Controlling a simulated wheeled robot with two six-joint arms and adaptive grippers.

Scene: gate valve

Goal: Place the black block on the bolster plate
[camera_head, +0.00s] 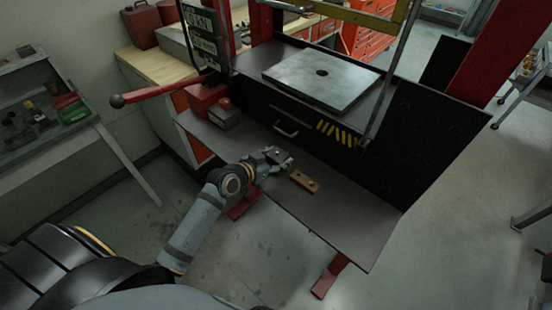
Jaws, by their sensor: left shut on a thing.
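My left gripper (284,160) is low over the dark lower shelf, just left of a brown block. It is shut on a small dark thing, most likely the black block, which its fingers largely hide. I see no black block lying elsewhere. The bolster plate (335,88) is a flat, light grey metal square with a dark round hole near its middle. It lies on the press bed, higher and farther back than my gripper, and its top is bare. My right gripper is not in view.
The brown block (304,181) with holes lies on the lower shelf (345,215). A drawer handle (285,129) is on the front. Press posts and a yellow bar (365,18) rise around the plate.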

